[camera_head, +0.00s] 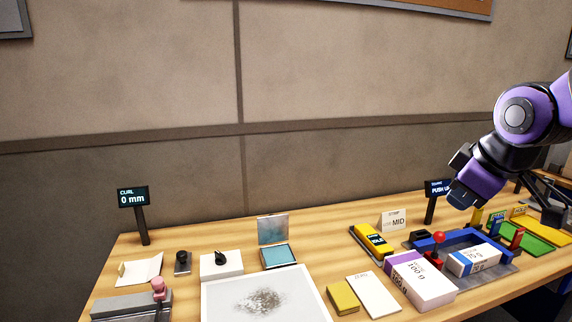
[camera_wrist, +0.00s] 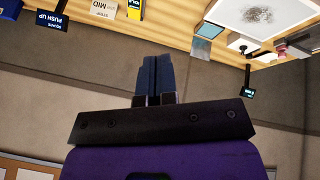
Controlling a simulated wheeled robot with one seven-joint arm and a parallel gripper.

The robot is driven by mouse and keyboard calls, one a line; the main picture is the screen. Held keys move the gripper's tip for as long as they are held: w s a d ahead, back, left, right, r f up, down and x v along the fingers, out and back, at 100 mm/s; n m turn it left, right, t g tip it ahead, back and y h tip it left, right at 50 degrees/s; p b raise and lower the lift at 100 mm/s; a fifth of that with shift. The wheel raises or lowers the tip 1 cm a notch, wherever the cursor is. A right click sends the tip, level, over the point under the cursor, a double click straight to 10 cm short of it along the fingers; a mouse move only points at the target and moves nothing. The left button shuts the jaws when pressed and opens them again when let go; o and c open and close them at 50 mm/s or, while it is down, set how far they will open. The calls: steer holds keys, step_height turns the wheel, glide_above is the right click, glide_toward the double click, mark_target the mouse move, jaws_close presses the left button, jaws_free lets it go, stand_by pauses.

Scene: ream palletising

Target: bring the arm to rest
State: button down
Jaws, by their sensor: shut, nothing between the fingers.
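My purple and black arm comes in from the right edge in the head view. My gripper (camera_head: 461,197) hangs in the air above the right part of the table, near the small display on a post. In the wrist view my gripper (camera_wrist: 154,60) shows its two dark blue fingers pressed together, with nothing between them. The wrist view appears upside down, with the wall behind the fingers and the table at the top.
Below my gripper are a blue frame (camera_head: 430,243), a red-knobbed lever (camera_head: 438,240) and paper reams (camera_head: 420,279). A "CURL 0 mm" display (camera_head: 133,197) stands at left. Air left of the arm is clear.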

steer(key=s+r+m, duration=0.2)
steer(key=s+m, duration=0.6)
steer(key=s, duration=0.5)
steer(key=shift+s+d+g+h, duration=0.3)
steer(key=shift+s+d+g, duration=0.1)
steer(key=shift+r, duration=0.1)
